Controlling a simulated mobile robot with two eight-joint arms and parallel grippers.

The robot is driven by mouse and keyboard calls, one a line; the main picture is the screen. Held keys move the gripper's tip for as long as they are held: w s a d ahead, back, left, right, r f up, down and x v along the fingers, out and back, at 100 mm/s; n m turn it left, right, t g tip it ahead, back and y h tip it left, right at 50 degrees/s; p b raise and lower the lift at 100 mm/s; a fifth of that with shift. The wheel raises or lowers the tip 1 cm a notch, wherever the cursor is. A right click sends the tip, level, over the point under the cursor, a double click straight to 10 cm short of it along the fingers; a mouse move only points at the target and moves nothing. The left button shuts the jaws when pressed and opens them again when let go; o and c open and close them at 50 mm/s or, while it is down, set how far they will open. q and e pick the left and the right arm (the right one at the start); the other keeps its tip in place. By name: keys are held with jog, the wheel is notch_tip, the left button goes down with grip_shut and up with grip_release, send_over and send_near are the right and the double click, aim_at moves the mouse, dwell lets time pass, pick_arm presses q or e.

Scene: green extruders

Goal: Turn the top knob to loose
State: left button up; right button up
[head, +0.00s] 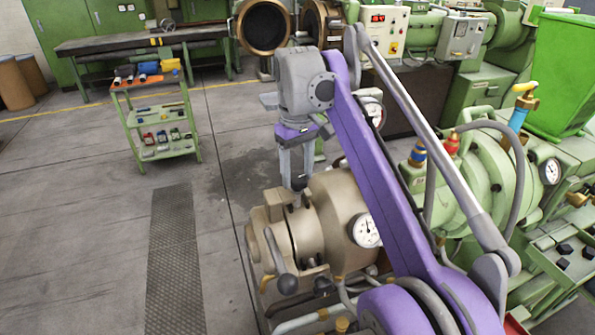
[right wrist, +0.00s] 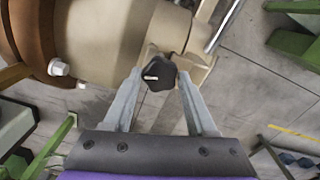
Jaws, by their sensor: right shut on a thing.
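The top knob (right wrist: 159,74) is a dark, lobed knob on the beige extruder head, seen in the right wrist view. A small light mark shows on its face. My right gripper (right wrist: 160,82) has its two grey fingers on either side of the knob and is shut on it. In the head view my right gripper (head: 297,184) points down at the top of the beige extruder head (head: 335,205); the knob is mostly hidden there by the fingers. My left gripper does not show.
A round gauge (head: 366,231) sits on the extruder side, and a lever with a dark ball (head: 287,284) is at its front. Green machinery (head: 470,180) with hoses fills the right. A green tool cart (head: 158,120) stands at the left; the floor between is clear.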

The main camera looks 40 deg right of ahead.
jog(key=c, duration=0.3)
jog(key=shift+r+n+p, duration=0.1)
jog(key=shift+n+p, duration=0.25)
jog(key=shift+n, duration=0.65)
jog(key=shift+c, duration=0.2)
jog(key=shift+n, duration=0.5)
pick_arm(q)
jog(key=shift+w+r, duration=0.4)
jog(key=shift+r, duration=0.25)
pick_arm(e)
jog(key=o, duration=1.4)
